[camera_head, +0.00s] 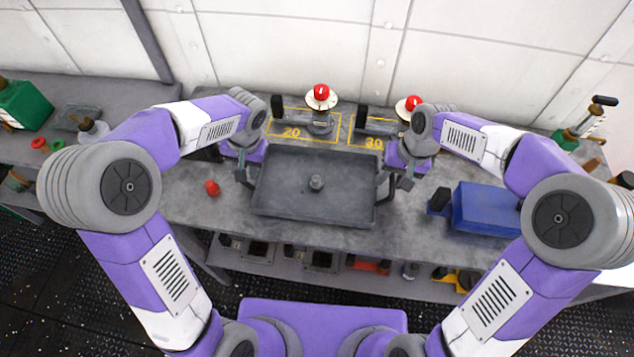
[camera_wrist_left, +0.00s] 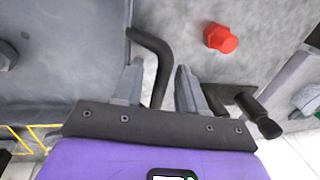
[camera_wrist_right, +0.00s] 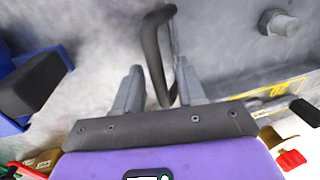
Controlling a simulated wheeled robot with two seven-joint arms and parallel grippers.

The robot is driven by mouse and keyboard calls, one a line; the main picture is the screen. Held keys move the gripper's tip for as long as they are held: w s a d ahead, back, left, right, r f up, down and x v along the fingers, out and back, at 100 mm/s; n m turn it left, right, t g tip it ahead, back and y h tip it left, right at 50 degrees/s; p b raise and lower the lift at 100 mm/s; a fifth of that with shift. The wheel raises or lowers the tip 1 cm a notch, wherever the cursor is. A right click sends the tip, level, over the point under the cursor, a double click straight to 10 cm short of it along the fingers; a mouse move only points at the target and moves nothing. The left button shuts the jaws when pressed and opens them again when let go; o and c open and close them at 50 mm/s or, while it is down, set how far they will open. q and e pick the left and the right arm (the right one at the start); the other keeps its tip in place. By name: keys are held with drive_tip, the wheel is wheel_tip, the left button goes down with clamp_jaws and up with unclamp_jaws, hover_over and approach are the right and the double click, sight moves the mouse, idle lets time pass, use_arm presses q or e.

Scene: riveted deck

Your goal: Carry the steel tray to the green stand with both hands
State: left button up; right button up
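The grey steel tray (camera_head: 280,205) lies on the workbench in front of me, with a dark looped handle at each end. A hex bolt (camera_head: 316,182) stands in its middle. My left gripper (camera_head: 242,174) is at the tray's left handle; in the left wrist view its fingers (camera_wrist_left: 158,88) are apart with the handle (camera_wrist_left: 155,50) between them. My right gripper (camera_head: 400,182) is at the right handle; in the right wrist view its fingers (camera_wrist_right: 160,88) are apart on either side of that handle (camera_wrist_right: 152,45). I cannot pick out a green stand for certain.
A red knob (camera_head: 211,187) sits left of the tray. A blue box (camera_head: 485,208) lies to its right. Red-topped fixtures (camera_head: 321,95) stand behind, by yellow markings. A green box (camera_head: 24,103) is on the far-left bench. A lower shelf (camera_head: 310,275) holds several parts.

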use_arm(q)
clamp_jaws()
use_arm(e)
clamp_jaws()
use_arm(q)
drive_tip(key=shift+r, duration=0.15)
use_arm(e)
drive_tip(key=shift+r, duration=0.2)
